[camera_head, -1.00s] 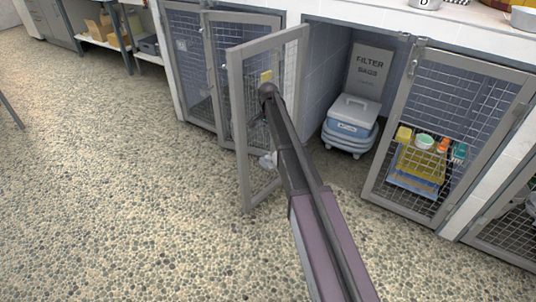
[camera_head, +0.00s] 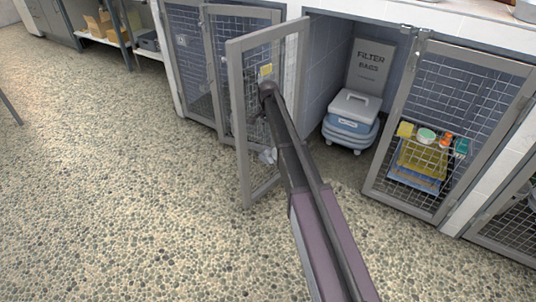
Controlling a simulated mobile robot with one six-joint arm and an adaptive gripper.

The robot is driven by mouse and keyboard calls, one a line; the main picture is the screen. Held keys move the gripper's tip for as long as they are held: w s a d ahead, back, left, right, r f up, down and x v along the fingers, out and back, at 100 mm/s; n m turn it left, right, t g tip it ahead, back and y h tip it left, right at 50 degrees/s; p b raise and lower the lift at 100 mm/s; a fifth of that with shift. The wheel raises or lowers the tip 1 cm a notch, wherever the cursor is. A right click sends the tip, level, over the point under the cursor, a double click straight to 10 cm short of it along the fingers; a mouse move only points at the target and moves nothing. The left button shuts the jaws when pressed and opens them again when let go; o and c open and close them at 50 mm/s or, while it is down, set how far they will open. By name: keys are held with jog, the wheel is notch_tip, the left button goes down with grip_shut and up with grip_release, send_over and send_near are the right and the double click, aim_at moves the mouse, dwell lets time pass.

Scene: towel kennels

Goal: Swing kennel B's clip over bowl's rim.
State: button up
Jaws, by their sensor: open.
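No letter B, clip or bowl rim can be made out. A mesh kennel door (camera_head: 236,120) with a grey frame stands swung open, with a small yellow tag (camera_head: 266,71) on it. My dark arm reaches up from the bottom to a rounded joint in front of this door. My gripper cannot be made out past that joint. A small pale shape (camera_head: 268,155) shows beside the arm low at the door; I cannot tell what it is. A pale bowl-like thing (camera_head: 526,10) is cut off at the top right on the counter.
More mesh doors (camera_head: 190,60) stand to the left. The pebbled floor (camera_head: 110,200) is clear.

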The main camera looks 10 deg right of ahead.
aim_at(268, 151)
jog(key=shift+f+b, duration=5.55)
jog(key=shift+f, duration=0.3)
grip_shut()
